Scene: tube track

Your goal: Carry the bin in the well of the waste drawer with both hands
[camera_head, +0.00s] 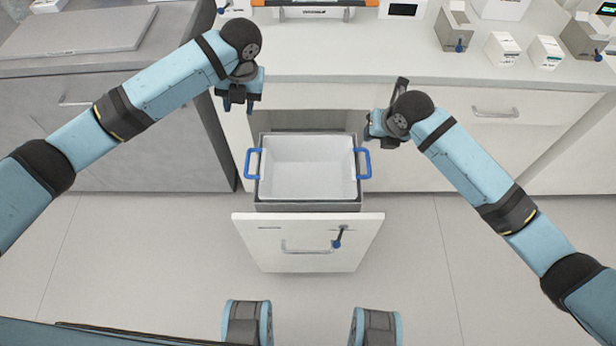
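The bin (309,168) is an open, pale, empty-looking box with a blue handle on its left side (249,163) and another on its right side (366,163). It sits upright in the well of the pulled-out waste drawer (308,240). My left gripper (238,108) is above and to the left of the bin, pointing down, with a gap between its fingers and nothing in it. My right gripper (376,136) is near the bin's right handle in the picture, apart from it. Its fingertips are hard to make out behind the wrist.
The drawer front has a bar handle (306,251) and a small dark blue item (339,237) on it. A white counter (330,55) with several small boxes runs behind. A grey cabinet (130,150) stands at left. The floor (130,270) beside the drawer is clear.

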